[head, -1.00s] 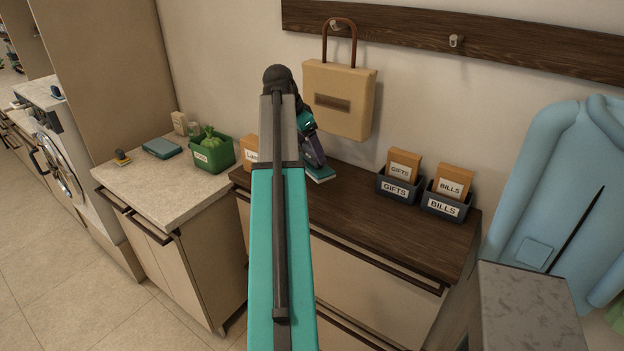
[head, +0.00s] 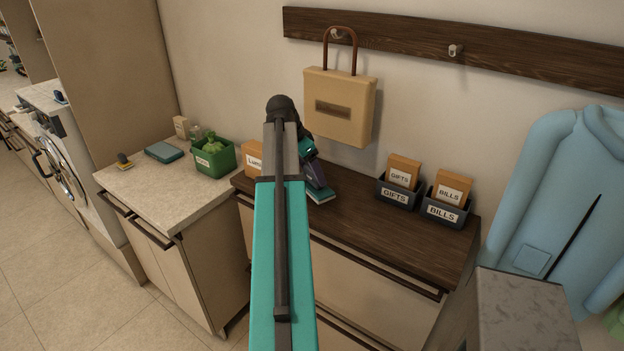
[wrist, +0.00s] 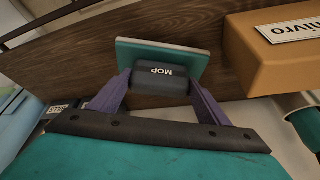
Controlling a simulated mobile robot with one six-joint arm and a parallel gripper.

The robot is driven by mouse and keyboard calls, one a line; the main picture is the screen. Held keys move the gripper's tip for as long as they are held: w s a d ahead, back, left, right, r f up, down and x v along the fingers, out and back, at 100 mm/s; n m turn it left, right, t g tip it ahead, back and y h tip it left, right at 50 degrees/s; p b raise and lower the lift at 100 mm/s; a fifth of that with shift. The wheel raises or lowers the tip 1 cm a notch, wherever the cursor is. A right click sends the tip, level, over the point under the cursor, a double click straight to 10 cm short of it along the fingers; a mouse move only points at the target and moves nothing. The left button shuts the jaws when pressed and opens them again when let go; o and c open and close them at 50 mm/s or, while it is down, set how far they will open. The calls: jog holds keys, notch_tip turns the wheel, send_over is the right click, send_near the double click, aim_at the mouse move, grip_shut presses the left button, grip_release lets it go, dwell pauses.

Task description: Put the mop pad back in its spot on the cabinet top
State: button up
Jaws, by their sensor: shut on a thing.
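The mop pad (wrist: 165,58) is a flat teal pad with a pale edge and a dark grey grip block marked "MOP". My gripper (wrist: 160,88) is shut on that block, one purple finger on each side. In the head view my gripper (head: 314,176) is partly hidden behind my arm, and the mop pad (head: 322,196) shows below it, over the dark wooden cabinet top (head: 370,228). I cannot tell whether the pad touches the wood.
An orange box (wrist: 275,45) is close at the right in the wrist view. Bins labelled GIFTS (head: 394,195) and BILLS (head: 442,212) stand at the right. A tan bag (head: 340,105) hangs above. A green bin (head: 214,160) stands on the pale counter (head: 165,188).

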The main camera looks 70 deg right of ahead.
aim_at(309, 175)
jog(key=shift+f+p, duration=0.55)
jog(key=shift+f, duration=1.05)
jog(key=shift+f, duration=0.15)
jog(key=o, duration=1)
jog(key=shift+b+v, duration=1.7)
jog(key=shift+v, duration=4.45)
jog(key=shift+s, duration=0.1)
